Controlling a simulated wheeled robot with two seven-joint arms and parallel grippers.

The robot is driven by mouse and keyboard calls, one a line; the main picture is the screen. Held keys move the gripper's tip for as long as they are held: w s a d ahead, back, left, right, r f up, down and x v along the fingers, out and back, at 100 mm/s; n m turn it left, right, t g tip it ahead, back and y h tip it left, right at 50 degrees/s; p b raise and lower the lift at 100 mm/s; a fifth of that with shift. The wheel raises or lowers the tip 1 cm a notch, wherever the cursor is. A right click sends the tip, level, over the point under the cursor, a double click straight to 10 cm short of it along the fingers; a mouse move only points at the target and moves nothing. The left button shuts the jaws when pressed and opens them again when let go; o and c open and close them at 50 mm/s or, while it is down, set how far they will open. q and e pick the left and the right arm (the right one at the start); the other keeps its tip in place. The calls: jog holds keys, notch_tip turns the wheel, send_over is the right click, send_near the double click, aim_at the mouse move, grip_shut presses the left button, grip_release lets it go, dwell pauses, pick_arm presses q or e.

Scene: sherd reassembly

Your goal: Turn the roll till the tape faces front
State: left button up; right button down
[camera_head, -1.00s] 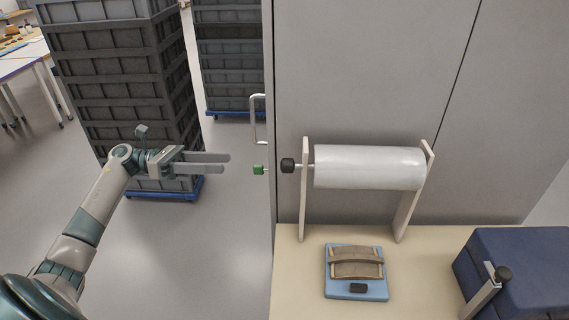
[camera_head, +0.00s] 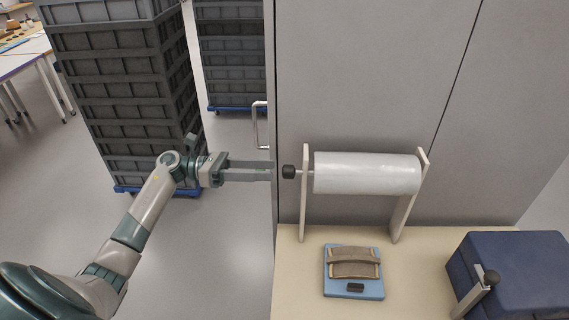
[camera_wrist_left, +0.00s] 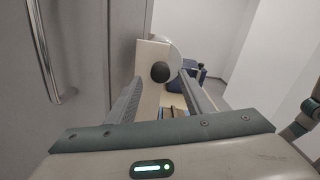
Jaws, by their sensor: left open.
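The white roll (camera_head: 367,173) lies level on a rod between two pale upright supports (camera_head: 304,190) at the back of the bench. No tape shows on its visible side. A black knob (camera_head: 289,172) sticks out at the rod's left end. My left gripper (camera_head: 272,170) is open and points right at the knob, its fingertips just short of it in the head view. In the left wrist view the knob (camera_wrist_left: 160,72) appears between the spread fingers, and the roll (camera_wrist_left: 175,52) is mostly hidden behind the support. My right gripper is not in view.
A blue pad (camera_head: 353,285) with a brown curved piece lies on the bench (camera_head: 300,270) before the roll. A dark blue box (camera_head: 515,265) stands at the right, a grey bar with a black knob (camera_head: 491,278) before it. A grey cabinet (camera_head: 370,80) stands behind.

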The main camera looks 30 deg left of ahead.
aim_at(285, 171)
pick_arm(q)
jog(key=p+x, duration=0.2)
jog(key=x, duration=0.4)
jog(key=shift+c, duration=0.6)
jog(key=c, duration=1)
